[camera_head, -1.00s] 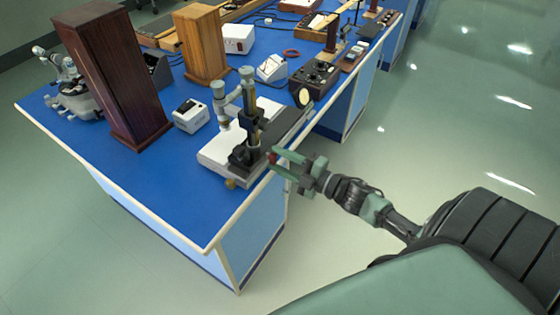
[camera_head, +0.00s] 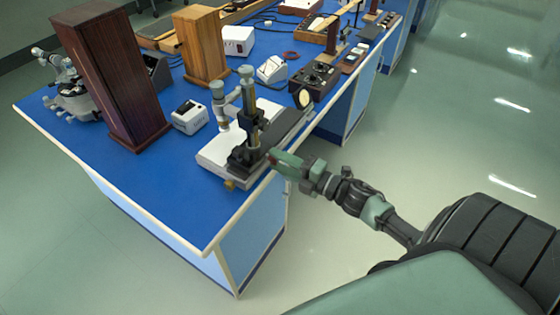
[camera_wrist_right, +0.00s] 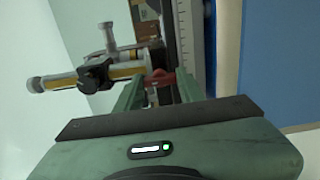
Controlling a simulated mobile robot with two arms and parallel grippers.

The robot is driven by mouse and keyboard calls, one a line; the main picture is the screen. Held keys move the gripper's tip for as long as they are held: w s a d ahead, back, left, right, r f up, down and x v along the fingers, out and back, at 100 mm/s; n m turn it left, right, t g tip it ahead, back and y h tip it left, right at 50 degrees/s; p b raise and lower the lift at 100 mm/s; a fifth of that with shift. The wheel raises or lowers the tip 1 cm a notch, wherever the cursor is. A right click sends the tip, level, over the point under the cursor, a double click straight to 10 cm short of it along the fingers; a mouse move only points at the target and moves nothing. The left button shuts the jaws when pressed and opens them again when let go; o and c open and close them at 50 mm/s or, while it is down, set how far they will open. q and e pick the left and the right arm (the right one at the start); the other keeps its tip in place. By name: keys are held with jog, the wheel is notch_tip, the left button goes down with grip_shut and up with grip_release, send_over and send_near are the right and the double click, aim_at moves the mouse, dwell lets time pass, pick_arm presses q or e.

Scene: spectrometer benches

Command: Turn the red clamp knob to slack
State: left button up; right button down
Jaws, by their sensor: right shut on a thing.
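The red clamp knob (camera_wrist_right: 160,79) shows in the right wrist view between my two green fingers, at the side of a reading microscope (camera_head: 249,115) on a stand. In the head view the microscope stands near the right edge of the blue bench, and my fingers hide the knob. My right gripper (camera_head: 275,156) reaches in from the right and is shut on the knob; its fingers also show in the right wrist view (camera_wrist_right: 160,90). My left gripper is not in view.
The blue bench (camera_head: 150,180) also carries a tall dark wooden box (camera_head: 118,80), a lighter wooden box (camera_head: 201,45), a small white meter (camera_head: 190,117) and a black control box (camera_head: 315,80). The floor to the right is clear.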

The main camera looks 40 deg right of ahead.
jog(key=c, duration=0.9)
grip_release()
jog(key=b+v, duration=0.1)
jog(key=v, duration=0.7)
jog(key=shift+a, duration=0.1)
